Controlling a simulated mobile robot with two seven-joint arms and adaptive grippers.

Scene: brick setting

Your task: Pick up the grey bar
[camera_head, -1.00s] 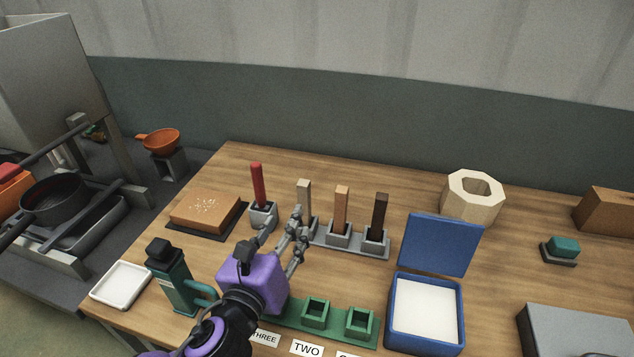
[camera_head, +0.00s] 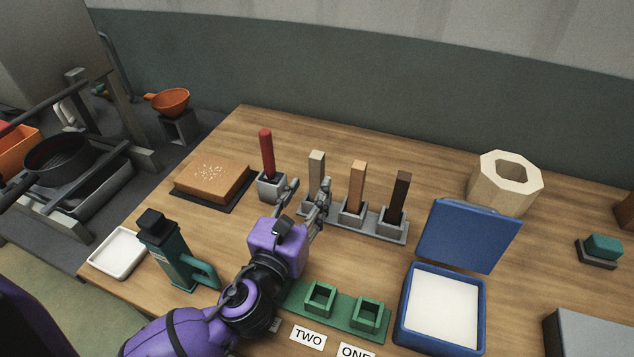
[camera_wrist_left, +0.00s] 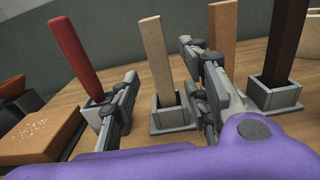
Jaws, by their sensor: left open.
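The grey bar (camera_head: 317,170) is a pale grey-beige upright stick standing in a grey socket, second from the left in the row of bars. In the left wrist view the bar (camera_wrist_left: 155,55) shows upright between the two fingers, somewhat beyond them. My left gripper (camera_head: 309,187) is open and empty, low in front of the bar's socket, with its fingers spread to either side of the bar. Its fingers also frame the socket in the left wrist view (camera_wrist_left: 159,75). Whether a finger touches the socket I cannot tell. My right gripper is not in view.
A red bar (camera_head: 266,153) stands close left; a tan bar (camera_head: 357,182) and a dark brown bar (camera_head: 399,193) stand right. A green socket block (camera_head: 340,312) lies in front, a teal bottle (camera_head: 168,255) left, an open blue box (camera_head: 468,235) right. The table behind the bars is clear.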

